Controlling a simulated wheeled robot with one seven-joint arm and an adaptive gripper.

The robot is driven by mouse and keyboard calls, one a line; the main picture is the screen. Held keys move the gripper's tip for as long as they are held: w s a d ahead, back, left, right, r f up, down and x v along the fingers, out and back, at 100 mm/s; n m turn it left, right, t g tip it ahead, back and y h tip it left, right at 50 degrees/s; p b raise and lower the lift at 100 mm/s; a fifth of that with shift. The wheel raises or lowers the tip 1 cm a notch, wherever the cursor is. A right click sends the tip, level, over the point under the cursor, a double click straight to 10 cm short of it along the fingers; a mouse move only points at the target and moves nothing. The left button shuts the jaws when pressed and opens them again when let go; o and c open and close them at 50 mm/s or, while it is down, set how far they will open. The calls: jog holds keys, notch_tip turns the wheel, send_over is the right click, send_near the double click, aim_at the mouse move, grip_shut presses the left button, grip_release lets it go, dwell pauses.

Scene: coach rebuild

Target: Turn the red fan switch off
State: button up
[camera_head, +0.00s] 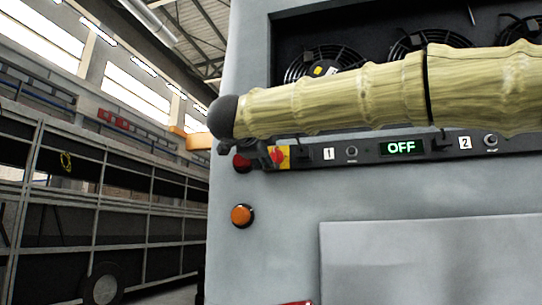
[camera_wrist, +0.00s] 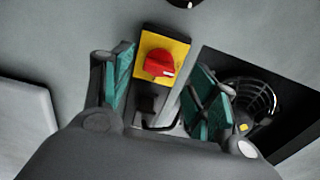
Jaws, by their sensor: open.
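The red fan switch (camera_wrist: 158,64) is a rotary knob on a square yellow plate (camera_wrist: 178,46) in the wrist view. A small white mark shows at the knob's right side. My gripper (camera_wrist: 164,72) is open, with one teal-padded finger on each side of the plate and the knob between them. I cannot tell whether either finger touches the knob. In the head view the red switch (camera_head: 277,156) sits at the left end of the dark control strip, beside my dark gripper, which is partly hidden there. A green display (camera_head: 401,147) on the strip reads OFF.
My sleeved arm crosses the upper right of the head view and covers part of the fans (camera_head: 322,64). An orange round lamp (camera_head: 242,215) is below the switch on the grey coach panel (camera_head: 280,240). A black fan recess (camera_wrist: 284,100) is right of my gripper.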

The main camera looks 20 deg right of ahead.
jog(key=v, duration=0.8)
jog(key=shift+a, duration=0.2)
